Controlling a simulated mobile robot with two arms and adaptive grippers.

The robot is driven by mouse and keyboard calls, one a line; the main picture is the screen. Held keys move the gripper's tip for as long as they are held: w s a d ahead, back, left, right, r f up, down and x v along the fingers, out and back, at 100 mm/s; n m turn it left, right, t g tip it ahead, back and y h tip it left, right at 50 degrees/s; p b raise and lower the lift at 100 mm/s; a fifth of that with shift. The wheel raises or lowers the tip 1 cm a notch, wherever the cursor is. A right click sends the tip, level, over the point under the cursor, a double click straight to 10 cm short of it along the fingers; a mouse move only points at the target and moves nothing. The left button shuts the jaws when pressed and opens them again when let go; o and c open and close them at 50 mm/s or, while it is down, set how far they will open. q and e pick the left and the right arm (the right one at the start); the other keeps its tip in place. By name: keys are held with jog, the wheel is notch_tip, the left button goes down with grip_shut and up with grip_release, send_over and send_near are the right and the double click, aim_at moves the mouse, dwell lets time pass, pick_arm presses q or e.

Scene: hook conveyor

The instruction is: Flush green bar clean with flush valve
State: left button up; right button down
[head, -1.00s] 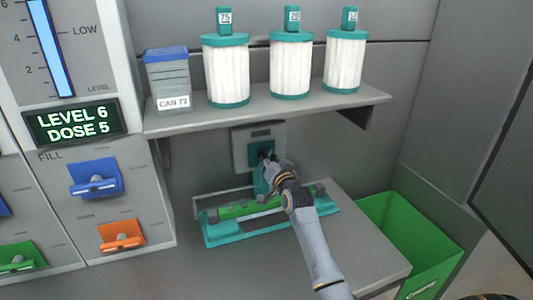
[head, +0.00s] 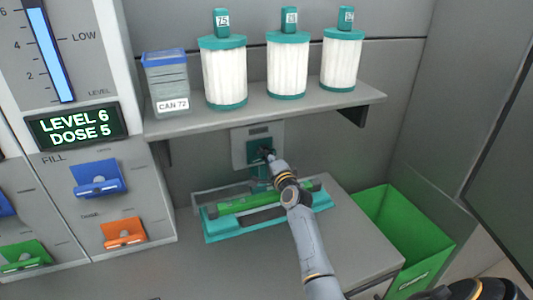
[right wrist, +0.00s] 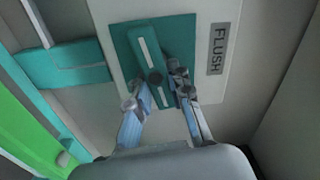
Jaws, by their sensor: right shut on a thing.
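The flush valve has a pale plate (head: 239,148) on the wall below the shelf. In the right wrist view, its teal handle (right wrist: 143,48) with a white stripe lies over a teal square, beside a FLUSH label. My right gripper (head: 264,155) is at the valve, shut on the handle; its fingertips (right wrist: 157,88) sit on either side of the handle's lower end. The green bar (head: 240,205) lies in a teal tray (head: 240,231) below the valve, partly hidden by my right arm. A bright green part, likely the bar, shows in the right wrist view (right wrist: 25,125). My left gripper is not in view.
Above, a shelf (head: 255,115) holds white filter cartridges (head: 224,75) and canister CAN 72 (head: 166,85). A green bin (head: 405,235) stands right of the counter. A dispenser panel (head: 80,215) at left reads LEVEL 6, DOSE 5.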

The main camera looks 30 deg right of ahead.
jog(key=shift+m, duration=0.6)
jog(key=shift+f+m, duration=0.1)
jog(key=shift+m, duration=0.2)
jog(key=c, duration=1.2)
grip_release()
jog(key=shift+s, duration=0.15)
jog(key=v, duration=1.1)
jog(key=shift+s+a, duration=0.2)
jog(key=shift+s, duration=0.15)
